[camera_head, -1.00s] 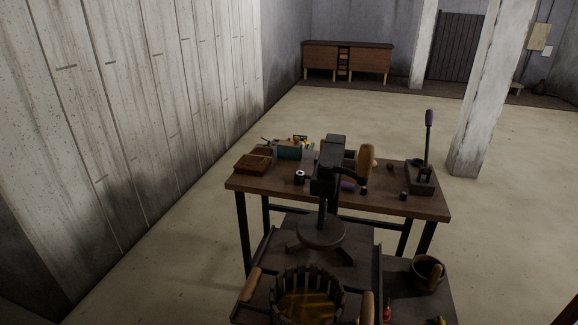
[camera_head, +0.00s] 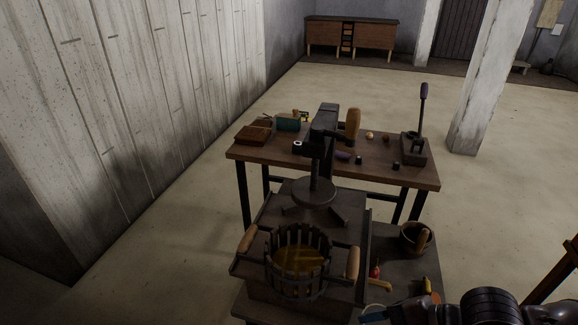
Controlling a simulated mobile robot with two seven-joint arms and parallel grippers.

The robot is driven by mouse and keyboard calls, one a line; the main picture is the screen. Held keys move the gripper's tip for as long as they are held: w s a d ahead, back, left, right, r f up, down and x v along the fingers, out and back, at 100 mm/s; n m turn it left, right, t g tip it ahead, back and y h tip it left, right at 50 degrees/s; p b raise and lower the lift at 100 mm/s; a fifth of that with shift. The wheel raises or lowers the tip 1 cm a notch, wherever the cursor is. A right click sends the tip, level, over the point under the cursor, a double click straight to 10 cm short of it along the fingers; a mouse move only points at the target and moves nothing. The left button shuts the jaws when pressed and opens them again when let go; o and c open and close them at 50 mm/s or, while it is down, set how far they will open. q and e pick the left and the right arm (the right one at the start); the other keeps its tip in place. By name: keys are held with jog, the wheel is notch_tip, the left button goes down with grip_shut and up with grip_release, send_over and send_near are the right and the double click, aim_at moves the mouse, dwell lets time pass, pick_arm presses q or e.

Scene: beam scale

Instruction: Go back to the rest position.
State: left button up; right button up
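A dark arm part, apparently my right arm, comes in at the bottom right corner. Its gripper (camera_head: 385,313) seems to be at the bottom edge, partly cut off, and its fingers cannot be made out clearly. I cannot tell whether it holds anything. My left gripper is out of view. No beam scale can be made out.
A slatted basket (camera_head: 298,262) with yellowish contents stands on a stand with wooden handles, below a dark press (camera_head: 318,190). Behind is a wooden workbench (camera_head: 380,174) with a lever tool (camera_head: 414,150). A bucket (camera_head: 416,238) stands to the right. Open floor (camera_head: 500,215) lies on the right.

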jog(key=w+a+r+m+t+y, duration=0.3)
jog(key=w+r+m+y, duration=0.3)
jog(key=m, duration=0.8)
jog(key=w+d+r+m+t, duration=0.1)
jog(key=w+d+m+t, duration=0.25)
jog(key=m+t, duration=0.6)
jog(key=w+d+f+m+t+h, duration=0.15)
jog(key=d+f+m+h, duration=0.3)
jog(key=m, duration=0.55)
jog(key=w+d+f+m+h, duration=0.3)
jog(key=f+m+h, duration=0.15)
jog(key=m, duration=0.65)
jog(key=s+d+f+m+g+h, duration=0.2)
jog(key=s+f+m, duration=0.4)
jog(key=f, duration=0.3)
jog(key=s+d+f+m+g+h, duration=0.2)
jog(key=s+d+f+m+h, duration=0.1)
jog(key=s+f+m, duration=0.4)
jog(key=shift+s+d+f+g+h, duration=0.25)
jog(key=shift+s+f+g+h, duration=0.15)
jog(key=shift+f+h, duration=0.4)
